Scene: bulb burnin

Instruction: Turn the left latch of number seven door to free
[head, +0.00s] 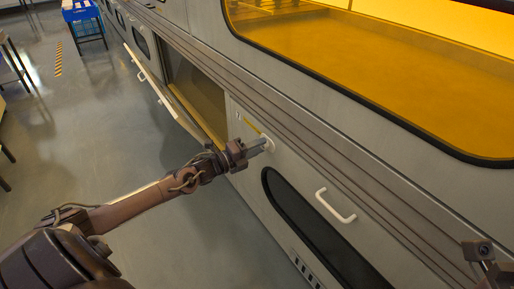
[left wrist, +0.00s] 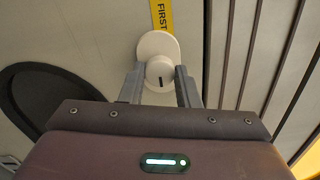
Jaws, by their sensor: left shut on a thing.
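The latch (head: 270,141) is a white round knob on the grey front panel, at the upper left of a closed door (head: 290,222) with a dark window. In the left wrist view the knob (left wrist: 159,72) has a short dark mark on its face and a pale round plate behind it. My left gripper (head: 264,145) is shut on the latch, with one finger on each side of the knob. Part of my right arm's end (head: 484,262) shows at the lower right edge; its fingers cannot be made out.
A white handle (head: 335,206) stands out from the closed door. Further left, another door (head: 158,88) hangs open, out over the floor. A yellow label (left wrist: 162,15) reading "FIRST" is above the latch. A blue crate (head: 80,10) stands far back. The floor at left is largely clear.

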